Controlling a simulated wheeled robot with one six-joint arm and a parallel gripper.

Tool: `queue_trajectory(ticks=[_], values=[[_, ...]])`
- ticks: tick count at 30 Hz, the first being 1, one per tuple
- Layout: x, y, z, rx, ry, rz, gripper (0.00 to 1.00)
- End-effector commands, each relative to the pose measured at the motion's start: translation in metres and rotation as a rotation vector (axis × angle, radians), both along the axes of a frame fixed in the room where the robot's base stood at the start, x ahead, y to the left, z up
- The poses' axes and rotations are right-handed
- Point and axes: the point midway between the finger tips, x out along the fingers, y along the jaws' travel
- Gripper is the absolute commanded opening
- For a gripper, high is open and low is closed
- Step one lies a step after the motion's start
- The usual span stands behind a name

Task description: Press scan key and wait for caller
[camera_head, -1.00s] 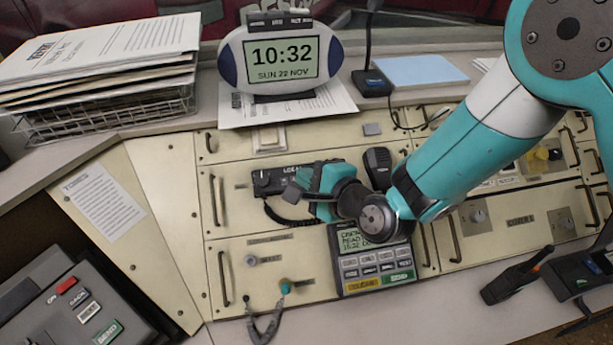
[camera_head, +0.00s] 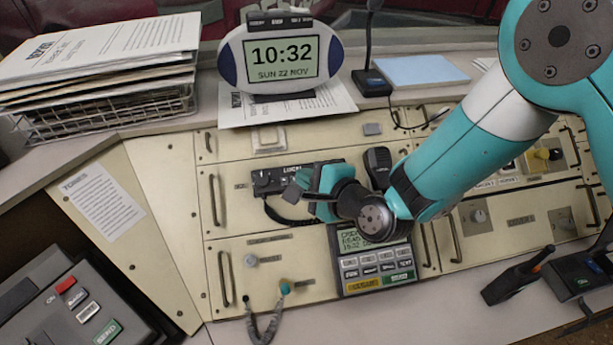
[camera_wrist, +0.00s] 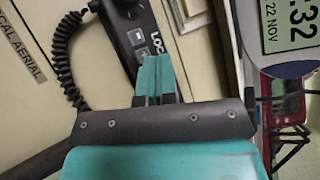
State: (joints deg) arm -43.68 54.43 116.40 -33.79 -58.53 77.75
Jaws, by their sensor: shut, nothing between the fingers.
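A small console unit (camera_head: 377,262) with a lit greenish display and rows of grey keys, plus a yellow and a green key, sits in the front middle panel. Its key labels are too small to read surely, so I cannot tell which is the scan key. My wrist hides part of its top edge. My gripper (camera_head: 308,190) is shut and empty, up and left of that unit, over the black radio labelled LOCAL (camera_head: 272,181). In the wrist view the teal fingers (camera_wrist: 155,77) are together beside the radio's plus and minus keys (camera_wrist: 140,42); contact is unclear.
A black hand microphone (camera_head: 378,165) is just behind my wrist. A clock (camera_head: 283,60) reads 10:32. Drawer handles and knobs stand out from the panels. A handheld radio (camera_head: 517,277) lies at right, a dark key box (camera_head: 75,305) at lower left.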

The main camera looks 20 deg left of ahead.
Motion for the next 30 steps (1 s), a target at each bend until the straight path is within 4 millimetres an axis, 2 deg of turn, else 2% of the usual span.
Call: queue_trajectory(ticks=[30], values=[[0.0032, 0.0019, -0.0056, 0.000, 0.000, 0.000, 0.00]])
